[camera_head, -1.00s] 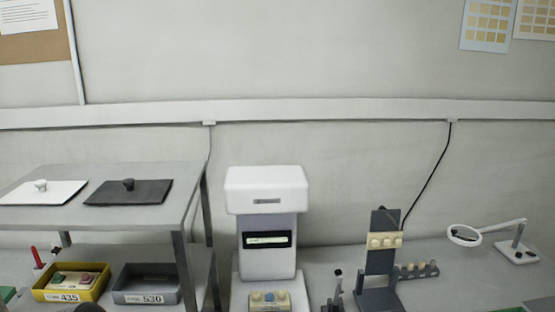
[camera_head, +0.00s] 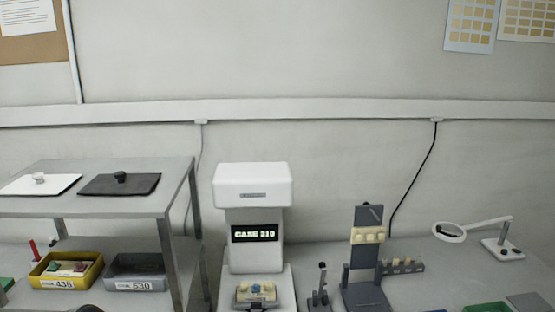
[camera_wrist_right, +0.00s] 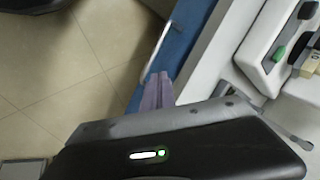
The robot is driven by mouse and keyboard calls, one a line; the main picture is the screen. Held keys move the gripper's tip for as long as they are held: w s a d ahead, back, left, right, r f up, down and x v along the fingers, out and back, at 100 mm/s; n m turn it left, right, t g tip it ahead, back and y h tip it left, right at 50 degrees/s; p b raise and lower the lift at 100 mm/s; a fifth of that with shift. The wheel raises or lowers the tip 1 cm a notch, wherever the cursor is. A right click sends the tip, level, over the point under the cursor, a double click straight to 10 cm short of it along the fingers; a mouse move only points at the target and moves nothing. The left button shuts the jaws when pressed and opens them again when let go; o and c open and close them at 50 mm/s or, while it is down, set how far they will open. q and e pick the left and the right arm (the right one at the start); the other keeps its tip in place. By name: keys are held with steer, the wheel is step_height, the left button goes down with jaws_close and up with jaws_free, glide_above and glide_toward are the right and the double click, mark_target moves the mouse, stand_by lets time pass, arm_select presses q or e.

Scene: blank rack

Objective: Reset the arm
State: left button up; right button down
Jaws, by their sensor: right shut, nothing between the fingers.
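My right gripper (camera_wrist_right: 158,92) shows in the right wrist view as two pale fingers close together, shut and empty. They point up, in front of a blue edge, with the floor to the left. A dark arm part of mine with a green light fills the bottom of that view. Neither gripper can be made out in the head view.
A white machine (camera_head: 252,188) reads "CASE 310", with a blank on its stage. A yellow bin (camera_head: 66,282) and a grey bin (camera_head: 137,284) sit under a shelf (camera_head: 120,205). A dark stand (camera_head: 366,256) and a magnifier lamp (camera_head: 450,231) stand right.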

steer(key=s+a+f+n+g, duration=0.2)
steer(key=s+a+f+n, duration=0.1)
steer(key=s+f, duration=0.4)
steer(key=s+a+f+n+g+y, duration=0.1)
steer(key=s+a+f, duration=0.5)
steer(key=s, duration=0.6)
steer(key=f+n+g, duration=0.1)
steer(key=n, duration=0.1)
steer(key=shift+a+f+n+g, duration=0.3)
steer(key=shift+n, duration=0.1)
